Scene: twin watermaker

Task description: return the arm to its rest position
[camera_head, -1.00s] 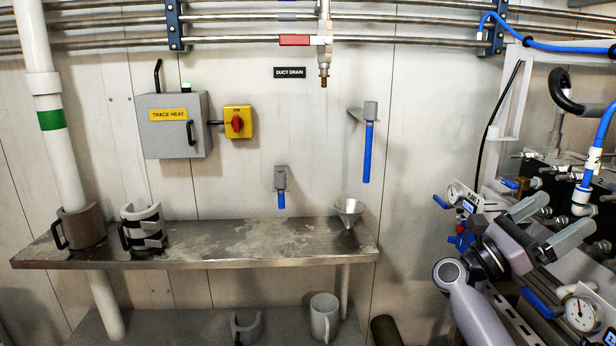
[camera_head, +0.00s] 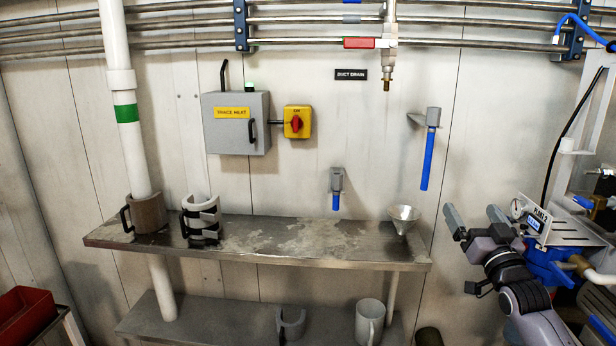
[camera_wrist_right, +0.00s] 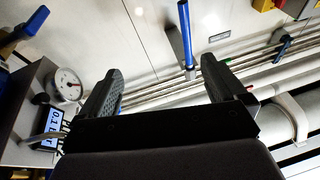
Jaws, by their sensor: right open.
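My right gripper (camera_head: 474,222) is in front of the pump unit at the right of the head view. Its two grey fingers are spread apart and point up and to the left, with nothing between them. In the right wrist view the open fingers (camera_wrist_right: 155,85) frame the wall and a blue handle (camera_wrist_right: 186,38), which lies beyond them. My right arm (camera_head: 535,320) comes in from the lower right corner. My left gripper is out of view.
A steel shelf (camera_head: 300,262) bears a funnel (camera_head: 403,218) and clamp-like collars near a white pipe (camera_head: 140,160). A mug (camera_head: 369,322) stands on the lower shelf. Plant 2 equipment (camera_head: 538,222) is right behind my gripper. A red bin (camera_head: 28,318) is lower left. A gauge (camera_wrist_right: 68,84) shows left in the wrist view.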

